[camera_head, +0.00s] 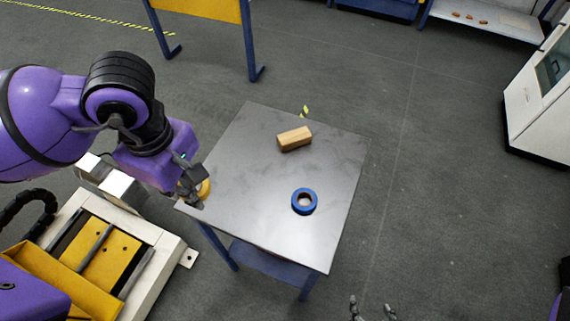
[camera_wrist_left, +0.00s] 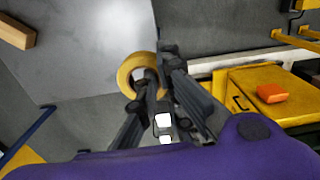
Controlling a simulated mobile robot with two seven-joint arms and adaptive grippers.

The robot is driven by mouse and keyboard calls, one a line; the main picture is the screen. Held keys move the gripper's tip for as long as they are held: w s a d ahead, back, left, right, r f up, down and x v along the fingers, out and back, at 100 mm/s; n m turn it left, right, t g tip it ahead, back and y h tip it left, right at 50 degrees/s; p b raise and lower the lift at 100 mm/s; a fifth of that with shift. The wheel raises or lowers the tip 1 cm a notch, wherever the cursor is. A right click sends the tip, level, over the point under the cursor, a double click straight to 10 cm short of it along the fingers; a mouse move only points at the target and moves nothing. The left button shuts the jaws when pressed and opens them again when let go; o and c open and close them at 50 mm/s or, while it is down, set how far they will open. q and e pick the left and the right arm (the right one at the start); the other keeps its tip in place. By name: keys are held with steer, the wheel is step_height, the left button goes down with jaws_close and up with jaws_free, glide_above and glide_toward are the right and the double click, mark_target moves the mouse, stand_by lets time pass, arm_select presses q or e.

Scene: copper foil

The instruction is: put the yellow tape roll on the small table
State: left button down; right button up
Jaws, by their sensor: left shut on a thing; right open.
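The yellow tape roll (camera_wrist_left: 133,72) is in my left gripper (camera_wrist_left: 150,82), with the fingers shut on its ring in the left wrist view. In the head view the left gripper (camera_head: 190,193) and the yellow tape roll (camera_head: 204,188) are at the left corner of the small table (camera_head: 240,215), a grey metal-topped table with blue legs. The fingers partly hide the roll. I cannot tell whether the roll touches the tabletop. My right gripper (camera_head: 372,311) is open and empty at the bottom edge of the head view, off the table.
A blue tape roll (camera_head: 304,201) and a wooden block (camera_head: 294,139) lie on the small table. The table's left half is clear. A yellow and white machine (camera_head: 110,250) stands at left below my left arm. A white cabinet (camera_head: 540,100) stands at far right.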

arm_select(q)
steer(key=s+n, duration=0.2)
steer(key=n, duration=0.2)
steer(key=p, duration=0.1)
glide_above(237, 184)
steer(key=f, duration=0.9)
steer(key=shift+s+a+f, duration=0.1)
steer(key=shift+s+f, duration=0.05)
steer(key=shift+s, duration=0.25)
steer(key=shift+w+f, duration=0.3)
steer(key=shift+f, duration=0.1)
steer(key=shift+w+f, duration=0.1)
steer(key=shift+f, duration=1.6)
steer(key=shift+f, duration=0.1)
steer(key=shift+f, duration=0.15)
steer(key=c, duration=1.9)
jaws_free()
